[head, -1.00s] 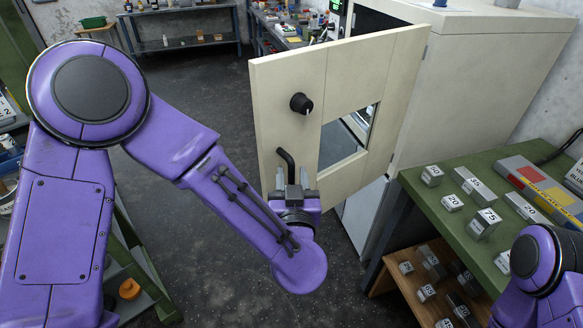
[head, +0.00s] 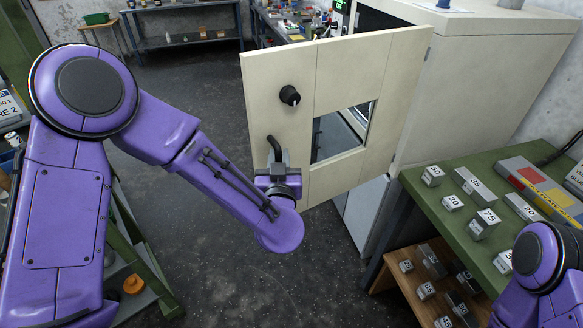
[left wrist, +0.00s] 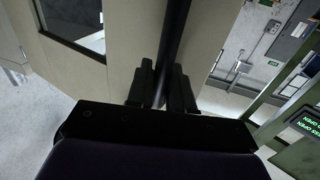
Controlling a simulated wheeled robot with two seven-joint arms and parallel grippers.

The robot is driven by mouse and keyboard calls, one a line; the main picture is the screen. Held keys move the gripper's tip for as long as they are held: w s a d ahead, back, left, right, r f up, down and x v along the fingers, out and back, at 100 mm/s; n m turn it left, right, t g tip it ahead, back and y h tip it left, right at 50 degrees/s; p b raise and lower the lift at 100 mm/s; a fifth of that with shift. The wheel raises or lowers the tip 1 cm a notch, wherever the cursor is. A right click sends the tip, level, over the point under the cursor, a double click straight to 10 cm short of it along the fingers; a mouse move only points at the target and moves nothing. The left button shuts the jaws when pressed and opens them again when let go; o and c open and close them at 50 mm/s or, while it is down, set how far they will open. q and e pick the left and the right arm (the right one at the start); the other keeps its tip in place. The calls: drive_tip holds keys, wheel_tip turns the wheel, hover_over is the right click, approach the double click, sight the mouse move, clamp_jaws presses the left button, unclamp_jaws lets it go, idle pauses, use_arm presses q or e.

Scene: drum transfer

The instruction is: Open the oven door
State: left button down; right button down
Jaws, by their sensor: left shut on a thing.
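The oven (head: 480,90) is a large cream cabinet at the upper right. Its door (head: 345,75) stands swung out toward me, with a window (head: 340,132) and a black knob (head: 290,95). The black bar handle (head: 273,146) is near the door's free edge. My left gripper (head: 277,160) is shut on the handle. In the left wrist view, the handle (left wrist: 172,50) runs between the two dark fingers (left wrist: 160,85). The right gripper is out of view; only part of my right arm shows at the lower right.
A green table (head: 450,215) with numbered metal blocks and a coloured bar stands right of the door, with a lower wooden shelf (head: 400,290). A shelf bench (head: 185,40) stands far back. The dark floor (head: 200,75) left of the door is clear.

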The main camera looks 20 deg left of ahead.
use_arm(q)
drive_tip(key=w+a, duration=0.3)
drive_tip(key=a, duration=0.1)
drive_tip(key=shift+w+a, duration=0.15)
drive_tip(key=shift+w, duration=0.2)
drive_tip(key=c, duration=1.2)
unclamp_jaws()
drive_tip(key=shift+o, duration=0.2)
drive_tip(key=b, duration=0.3)
approach(268, 150)
drive_tip(key=shift+w+a+r+p, duration=0.15)
drive_tip(key=shift+w+p, duration=0.15)
